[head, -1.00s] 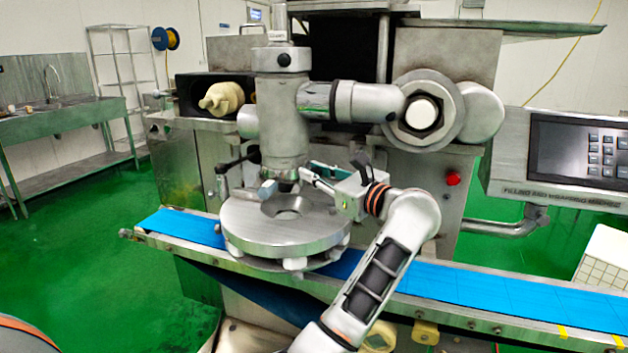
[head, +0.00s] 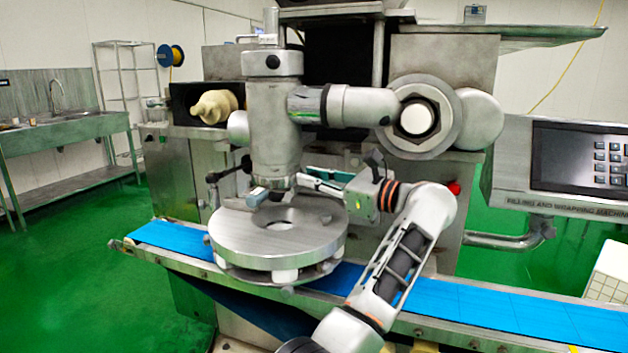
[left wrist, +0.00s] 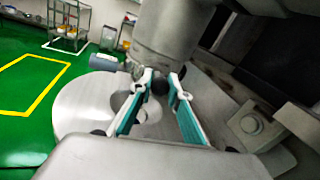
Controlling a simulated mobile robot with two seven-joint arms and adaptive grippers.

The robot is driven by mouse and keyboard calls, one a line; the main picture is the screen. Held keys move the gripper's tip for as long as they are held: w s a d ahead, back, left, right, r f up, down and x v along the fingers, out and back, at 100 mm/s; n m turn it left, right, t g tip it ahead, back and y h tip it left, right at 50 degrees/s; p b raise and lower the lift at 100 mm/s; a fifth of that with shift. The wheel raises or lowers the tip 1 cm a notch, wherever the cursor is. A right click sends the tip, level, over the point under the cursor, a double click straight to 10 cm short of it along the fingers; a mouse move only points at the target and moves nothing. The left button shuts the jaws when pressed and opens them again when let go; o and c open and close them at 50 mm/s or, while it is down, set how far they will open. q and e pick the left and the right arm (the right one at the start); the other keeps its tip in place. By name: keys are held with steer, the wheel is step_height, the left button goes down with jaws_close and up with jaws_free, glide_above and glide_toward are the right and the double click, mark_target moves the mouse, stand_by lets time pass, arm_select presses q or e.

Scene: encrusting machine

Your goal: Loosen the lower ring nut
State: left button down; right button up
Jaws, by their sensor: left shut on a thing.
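The lower ring nut (head: 272,183) is the metal collar at the bottom of the machine's upright cylinder, above the round steel disc (head: 225,232). A grey-blue stub handle (head: 257,195) sticks out at its front and also shows in the left wrist view (left wrist: 103,62). My left gripper (head: 303,181) reaches the nut's right side. In the left wrist view its teal-padded fingers (left wrist: 162,82) close around a small dark part just below the cylinder, apparently a handle of the nut. The exact contact is partly hidden. My right gripper is not in view.
A blue conveyor belt (head: 470,302) runs under the disc. A black lever (head: 228,172) sticks out left of the cylinder. A thick horizontal pipe (head: 360,106) lies above my gripper. The control panel (head: 585,158) is at right. Green floor is open at left.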

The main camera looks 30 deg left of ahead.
arm_select(q)
steer(key=c, duration=2.2)
jaws_free()
steer(key=shift+a, duration=0.1)
steer(key=shift+o, duration=0.2)
